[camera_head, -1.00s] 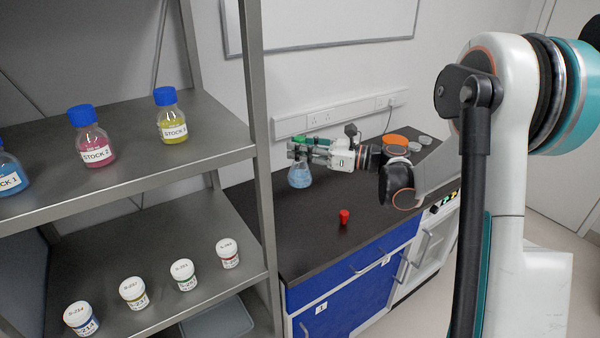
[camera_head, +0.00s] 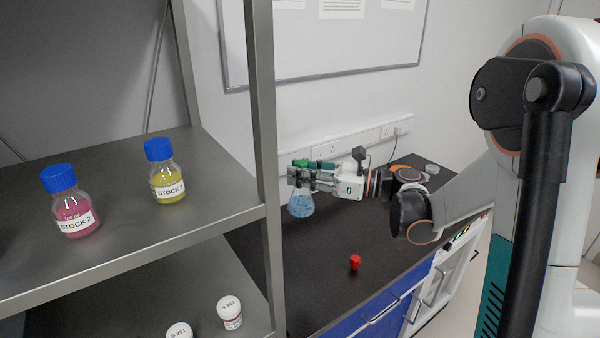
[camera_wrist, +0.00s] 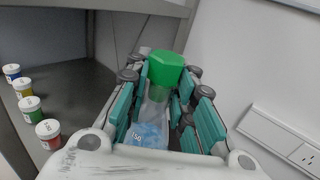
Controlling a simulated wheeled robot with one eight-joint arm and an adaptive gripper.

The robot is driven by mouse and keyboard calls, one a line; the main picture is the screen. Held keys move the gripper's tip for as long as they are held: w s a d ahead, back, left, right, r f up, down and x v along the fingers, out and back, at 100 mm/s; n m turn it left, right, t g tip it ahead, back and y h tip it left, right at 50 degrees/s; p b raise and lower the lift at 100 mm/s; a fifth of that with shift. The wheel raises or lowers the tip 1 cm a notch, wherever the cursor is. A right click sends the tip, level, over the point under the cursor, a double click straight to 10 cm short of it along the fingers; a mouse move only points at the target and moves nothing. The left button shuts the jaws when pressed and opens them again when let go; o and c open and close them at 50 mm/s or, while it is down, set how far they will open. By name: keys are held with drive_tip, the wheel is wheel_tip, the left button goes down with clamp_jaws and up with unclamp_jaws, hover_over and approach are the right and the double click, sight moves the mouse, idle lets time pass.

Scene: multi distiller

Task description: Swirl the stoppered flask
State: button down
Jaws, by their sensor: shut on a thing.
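The flask (camera_head: 301,203) is clear glass with blue liquid and a green stopper (camera_head: 300,163). My gripper (camera_head: 301,180) is shut around its neck, just below the stopper, at the left part of the dark bench. In the wrist view the flask (camera_wrist: 150,132) sits between the finger pads, with the green stopper (camera_wrist: 162,68) seated in its mouth. The flask looks roughly upright in the head view. I cannot tell whether its base touches the bench.
A small red object (camera_head: 355,261) stands on the dark bench (camera_head: 300,265) in front of the flask. A metal shelf (camera_head: 215,213) at left holds stock bottles (camera_head: 167,183) and labelled jars (camera_head: 229,316). A wall socket strip (camera_head: 345,144) runs behind the bench.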

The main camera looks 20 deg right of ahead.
drive_tip(key=shift+s+a, duration=0.3)
drive_tip(key=shift+a, duration=0.05)
drive_tip(key=s+p+v, duration=0.1)
drive_tip(key=p+v, duration=0.1)
drive_tip(key=v, duration=0.4)
drive_tip(key=w+a, duration=0.2)
drive_tip(key=w, duration=0.1)
drive_tip(key=w+a, duration=0.1)
drive_tip(key=w, duration=0.1)
drive_tip(key=shift+a+r+p, duration=0.1)
drive_tip(key=shift+a+p, duration=0.15)
drive_tip(key=shift+p, duration=0.1)
drive_tip(key=shift+s+a+p, duration=0.15)
drive_tip(key=shift+s+a, duration=0.3)
drive_tip(key=shift+a, duration=0.15)
drive_tip(key=shift+s+a+p, duration=0.15)
drive_tip(key=shift+s+a, duration=0.25)
drive_tip(key=shift+a, duration=0.2)
drive_tip(key=shift+s+p+v, duration=0.15)
drive_tip(key=shift+p+v, duration=0.2)
drive_tip(key=shift+v, duration=1.1)
drive_tip(key=shift+s+p+v, duration=0.15)
drive_tip(key=shift+p+v, duration=0.15)
drive_tip(key=shift+v, duration=1.15)
